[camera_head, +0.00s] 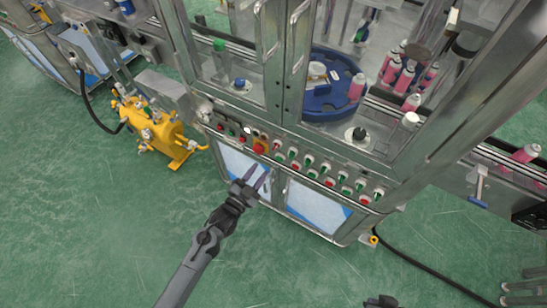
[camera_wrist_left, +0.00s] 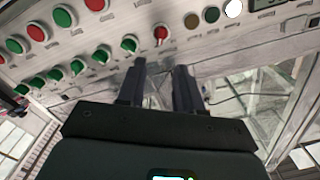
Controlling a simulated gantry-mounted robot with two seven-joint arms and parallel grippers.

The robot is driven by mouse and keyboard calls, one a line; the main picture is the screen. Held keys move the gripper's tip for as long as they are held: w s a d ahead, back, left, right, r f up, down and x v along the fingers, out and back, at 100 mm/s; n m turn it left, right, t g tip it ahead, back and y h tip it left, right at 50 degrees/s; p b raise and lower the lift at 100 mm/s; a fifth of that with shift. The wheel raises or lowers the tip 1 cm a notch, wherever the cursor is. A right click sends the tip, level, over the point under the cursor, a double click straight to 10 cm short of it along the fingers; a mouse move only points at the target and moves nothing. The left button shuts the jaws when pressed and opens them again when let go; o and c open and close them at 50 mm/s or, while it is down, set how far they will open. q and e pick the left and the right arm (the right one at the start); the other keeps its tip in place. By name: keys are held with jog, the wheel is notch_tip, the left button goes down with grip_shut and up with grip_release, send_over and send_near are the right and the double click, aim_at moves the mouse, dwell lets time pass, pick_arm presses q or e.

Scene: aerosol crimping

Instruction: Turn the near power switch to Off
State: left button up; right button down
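I cannot tell which carries the power label. My left gripper (camera_head: 258,176) is in front of the cabinet door below the panel. Its fingers (camera_wrist_left: 157,75) are apart, with nothing between them and clear of the switches. A dark part at the bottom edge may be my right gripper.
A blue round turntable (camera_head: 318,108) and several pink cans stand behind the machine's glass doors. A yellow pump unit (camera_head: 150,128) stands on the green floor at left. A black cable (camera_head: 430,268) runs along the floor at right. The floor in front is clear.

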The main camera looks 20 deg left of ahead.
aim_at(275, 147)
pick_arm(q)
jog(key=w+d+b, duration=0.1)
jog(key=w+d, duration=0.1)
jog(key=w, duration=0.9)
grip_shut()
